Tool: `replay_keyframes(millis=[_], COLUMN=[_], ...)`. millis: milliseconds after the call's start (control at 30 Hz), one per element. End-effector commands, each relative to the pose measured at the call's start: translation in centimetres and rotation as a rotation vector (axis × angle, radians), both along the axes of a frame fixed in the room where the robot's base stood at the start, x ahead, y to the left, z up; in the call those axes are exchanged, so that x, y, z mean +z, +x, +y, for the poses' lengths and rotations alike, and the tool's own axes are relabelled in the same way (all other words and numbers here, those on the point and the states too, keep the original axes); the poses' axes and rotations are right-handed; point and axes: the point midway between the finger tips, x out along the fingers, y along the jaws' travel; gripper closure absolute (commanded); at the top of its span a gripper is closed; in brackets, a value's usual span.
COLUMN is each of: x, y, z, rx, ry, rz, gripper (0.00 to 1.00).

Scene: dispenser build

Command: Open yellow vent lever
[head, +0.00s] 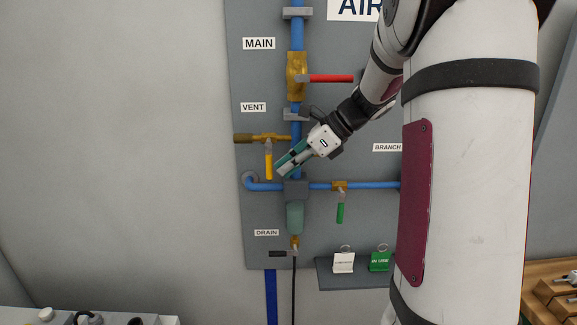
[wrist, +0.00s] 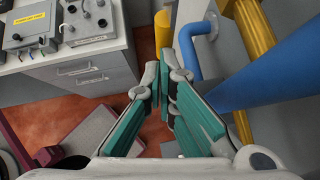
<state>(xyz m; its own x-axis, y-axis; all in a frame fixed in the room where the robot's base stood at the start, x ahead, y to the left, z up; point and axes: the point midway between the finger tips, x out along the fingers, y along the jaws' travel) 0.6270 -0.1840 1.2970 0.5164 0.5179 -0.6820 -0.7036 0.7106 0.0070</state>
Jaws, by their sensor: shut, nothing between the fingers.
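The yellow vent lever (head: 268,166) hangs straight down from the brass vent valve (head: 262,138), below the VENT label. My gripper (head: 281,171) is shut and empty. In the head view its tips point down and left, just right of the lever's lower end. In the wrist view the closed teal fingers (wrist: 164,78) stand with a yellow bar (wrist: 162,35), likely the lever, just beyond their tips. I cannot tell from these views whether the fingers touch it.
The blue main pipe (head: 297,35) carries a red lever (head: 331,78). A green lever (head: 340,213) hangs on the branch pipe. A green-grey bowl (head: 295,216) sits below my gripper. The wall left of the panel is clear.

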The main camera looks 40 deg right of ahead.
Motion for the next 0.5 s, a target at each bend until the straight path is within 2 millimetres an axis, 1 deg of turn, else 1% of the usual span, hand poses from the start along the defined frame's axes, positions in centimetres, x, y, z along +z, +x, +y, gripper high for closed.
replay_keyframes(millis=[500], x=[-0.4], y=[0.23], z=[0.33], rx=[0.0], ry=[0.07], rz=[-0.047], gripper=[1.0])
